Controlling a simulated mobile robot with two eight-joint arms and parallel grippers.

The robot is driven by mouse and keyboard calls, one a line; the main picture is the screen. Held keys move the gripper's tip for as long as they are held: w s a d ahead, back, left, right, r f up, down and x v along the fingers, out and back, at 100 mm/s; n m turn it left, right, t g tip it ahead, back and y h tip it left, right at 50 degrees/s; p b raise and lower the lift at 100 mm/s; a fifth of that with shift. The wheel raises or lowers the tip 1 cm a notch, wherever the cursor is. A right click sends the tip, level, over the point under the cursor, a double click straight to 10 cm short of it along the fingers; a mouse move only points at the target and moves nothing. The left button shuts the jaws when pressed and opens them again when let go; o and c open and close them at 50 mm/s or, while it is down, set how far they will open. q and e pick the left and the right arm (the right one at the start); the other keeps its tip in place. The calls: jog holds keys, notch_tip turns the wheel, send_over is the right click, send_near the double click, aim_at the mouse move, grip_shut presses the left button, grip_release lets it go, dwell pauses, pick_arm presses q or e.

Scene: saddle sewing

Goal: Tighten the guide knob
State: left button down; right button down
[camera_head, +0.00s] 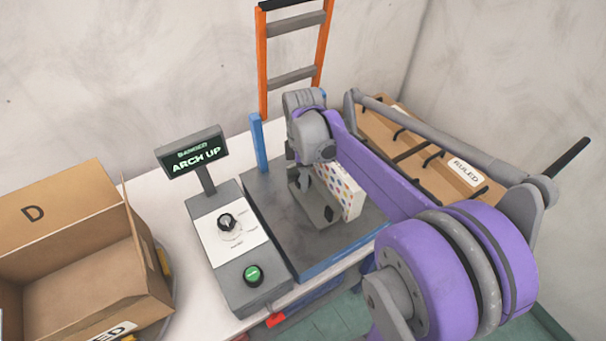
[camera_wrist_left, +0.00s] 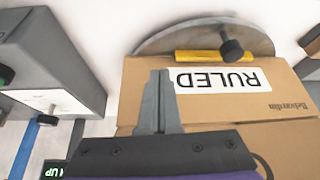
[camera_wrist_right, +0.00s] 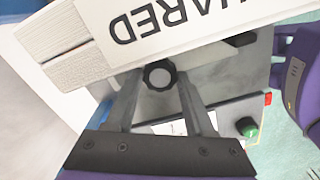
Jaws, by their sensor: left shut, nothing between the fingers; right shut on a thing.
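The guide knob (camera_wrist_right: 159,75) is a dark, ridged knob. In the right wrist view it sits between the fingertips of my right gripper (camera_wrist_right: 160,84), which is shut on it. In the head view my right gripper (camera_head: 303,180) reaches down over the grey bed of the machine (camera_head: 347,228), beside a white block with coloured dots (camera_head: 345,192). The knob is hidden there by the gripper. My left gripper (camera_wrist_left: 160,76) is shut and empty, over a cardboard box labelled RULED (camera_wrist_left: 280,85) in the left wrist view. It does not show in the head view.
A control box (camera_head: 230,240) has a dial (camera_head: 226,222), a green button (camera_head: 253,274) and a display (camera_head: 190,152) reading ARCH UP. An open cardboard box (camera_head: 75,215) stands at left. Another box (camera_head: 420,150) lies behind my right arm. An orange ladder (camera_head: 262,65) leans at the back.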

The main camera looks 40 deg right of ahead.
jog(key=shift+m, duration=0.4)
jog(key=m, duration=0.4)
jog(key=shift+m+b, duration=0.4)
jog(key=m, duration=0.5)
jog(key=shift+m, duration=0.3)
jog(key=m, duration=0.5)
jog(key=shift+b, duration=0.35)
jog(key=m, duration=0.5)
jog(key=shift+m, duration=0.3)
jog(key=shift+c, duration=1.3)
grip_release()
